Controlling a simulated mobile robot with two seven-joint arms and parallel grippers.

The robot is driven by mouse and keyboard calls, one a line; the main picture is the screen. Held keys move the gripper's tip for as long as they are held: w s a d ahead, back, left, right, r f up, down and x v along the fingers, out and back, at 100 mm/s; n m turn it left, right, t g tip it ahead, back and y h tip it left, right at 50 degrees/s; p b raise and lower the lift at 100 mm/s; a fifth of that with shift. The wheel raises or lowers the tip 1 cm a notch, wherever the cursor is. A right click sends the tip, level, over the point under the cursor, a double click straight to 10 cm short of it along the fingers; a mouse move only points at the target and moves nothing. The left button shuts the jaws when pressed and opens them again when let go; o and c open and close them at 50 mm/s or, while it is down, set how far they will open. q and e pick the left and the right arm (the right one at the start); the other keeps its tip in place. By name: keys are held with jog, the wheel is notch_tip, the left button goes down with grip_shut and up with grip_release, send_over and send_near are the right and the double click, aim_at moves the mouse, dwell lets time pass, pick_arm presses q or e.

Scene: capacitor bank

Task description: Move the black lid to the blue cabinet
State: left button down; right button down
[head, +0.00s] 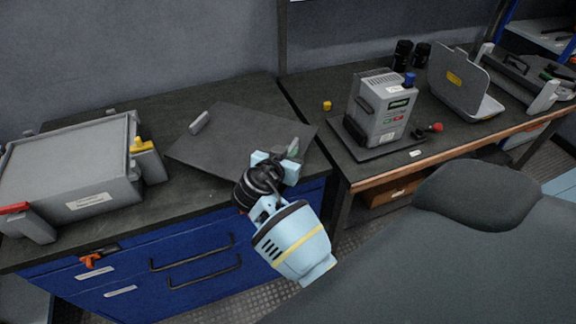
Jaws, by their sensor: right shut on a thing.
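The black lid (235,137) is a flat dark panel with a grey handle at its left end and another at its right end. It is over the right part of the dark top of the blue cabinet (190,262). I cannot tell whether it lies flat on the top or is held slightly above it. My right gripper (284,163) is shut on the lid at its right end, by the grey handle, and partly covers that handle. My left gripper is not in view.
A grey lidded box (70,165) with red and yellow clips stands on the cabinet's left side. On the wooden-edged bench to the right are a grey device (380,108) on a dark tray and an open grey case (464,85). A dark chair (475,200) stands in front.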

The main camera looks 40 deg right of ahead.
jog(key=shift+f, duration=0.2)
notch_tip(320, 180, down, 4)
jog(key=shift+f, duration=0.15)
dwell(0.4)
jog(key=shift+f+b, duration=0.15)
jog(key=shift+b, duration=0.2)
jog(key=c, duration=1.5)
grip_release()
